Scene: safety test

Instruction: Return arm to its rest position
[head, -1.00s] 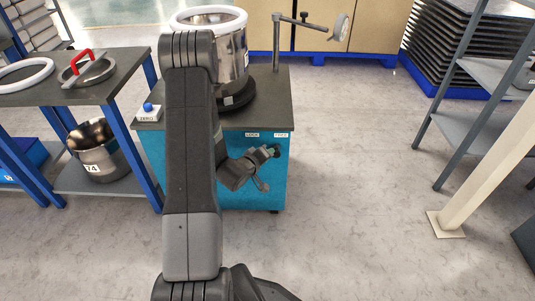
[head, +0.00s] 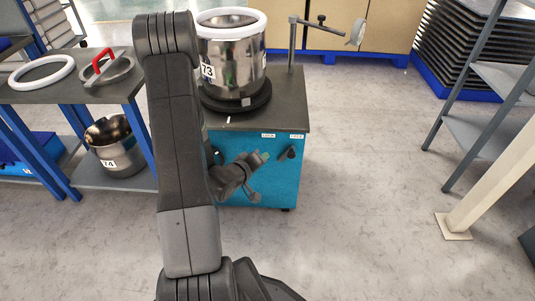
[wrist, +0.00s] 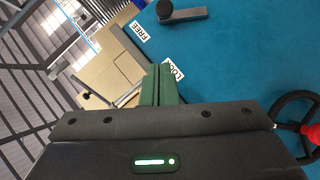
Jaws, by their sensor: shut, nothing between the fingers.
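My gripper (head: 262,157) is in front of the teal cabinet (head: 285,180), low beside my upright arm link. Its green fingers (wrist: 160,85) are closed together and empty in the wrist view. A dark lever (head: 287,153) on the cabinet front is to the right of my gripper, apart from it. The lever also shows at the top of the wrist view (wrist: 182,14). The FREE label (wrist: 138,31) and the partly hidden LOCK label (wrist: 173,70) are near the fingers. My arm is bent, not folded flat.
A steel pot (head: 232,70) marked 73 with a white ring stands on the cabinet, beside a post with a side arm (head: 292,45). A table (head: 60,95) at left holds a ring and a red-handled lid. A shelf rack (head: 485,85) stands right. Floor between is clear.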

